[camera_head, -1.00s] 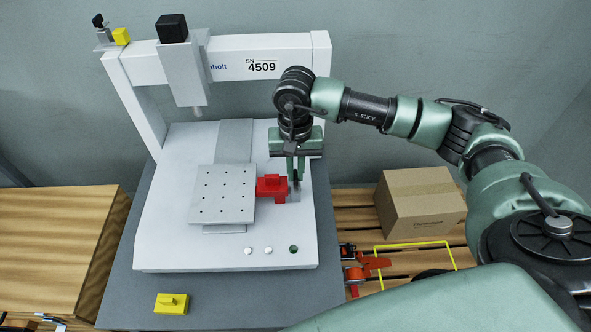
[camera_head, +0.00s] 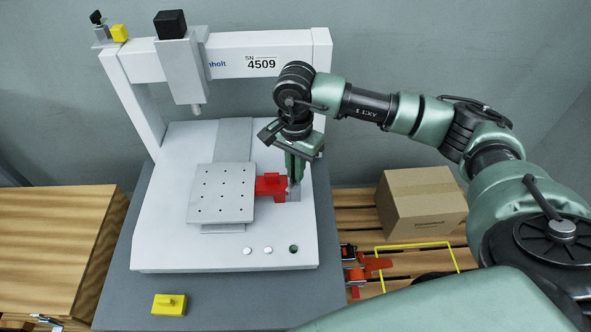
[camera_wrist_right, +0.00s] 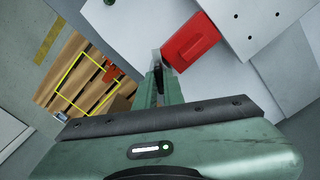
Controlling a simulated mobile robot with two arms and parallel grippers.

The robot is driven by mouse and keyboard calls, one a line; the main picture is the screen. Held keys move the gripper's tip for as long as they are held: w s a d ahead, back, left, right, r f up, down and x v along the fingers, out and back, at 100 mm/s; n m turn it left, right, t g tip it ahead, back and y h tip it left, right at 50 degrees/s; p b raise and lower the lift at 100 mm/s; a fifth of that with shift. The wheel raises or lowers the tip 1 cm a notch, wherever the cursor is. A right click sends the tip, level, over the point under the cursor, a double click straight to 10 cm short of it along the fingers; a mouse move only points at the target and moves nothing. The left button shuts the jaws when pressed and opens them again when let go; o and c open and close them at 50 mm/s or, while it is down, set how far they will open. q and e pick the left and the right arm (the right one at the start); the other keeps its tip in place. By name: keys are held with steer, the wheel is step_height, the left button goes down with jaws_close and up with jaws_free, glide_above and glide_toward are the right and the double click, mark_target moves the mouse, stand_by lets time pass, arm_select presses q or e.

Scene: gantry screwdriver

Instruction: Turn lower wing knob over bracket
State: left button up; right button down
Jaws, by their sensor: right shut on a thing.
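My right gripper (camera_head: 294,180) points down at the right side of the white gantry machine's base. It is shut on the wing knob, a small dark piece that is mostly hidden between the fingers. A small grey bracket (camera_head: 293,196) stands directly under the fingertips, beside a red block (camera_head: 270,186). In the right wrist view the fingers (camera_wrist_right: 163,78) close beside the red block (camera_wrist_right: 191,41). How far the knob is turned cannot be seen. My left gripper is not in view.
A perforated plate (camera_head: 221,193) lies left of the red block. The gantry spindle (camera_head: 183,68) hangs behind it. A yellow block (camera_head: 170,304) sits at the table's front left. A cardboard box (camera_head: 421,207) stands on the pallet at right.

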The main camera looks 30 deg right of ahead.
steer(key=m, duration=0.2)
steer(key=shift+m, duration=0.4)
steer(key=m, duration=0.2)
steer(key=shift+m, duration=0.4)
steer(key=m, duration=0.3)
steer(key=shift+r+m, duration=0.1)
steer(key=shift+m, duration=0.3)
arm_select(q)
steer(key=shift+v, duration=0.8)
arm_select(e)
steer(key=shift+m, duration=0.7)
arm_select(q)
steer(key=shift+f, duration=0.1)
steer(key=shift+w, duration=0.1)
arm_select(e)
steer(key=c, duration=1.5)
jaws_free()
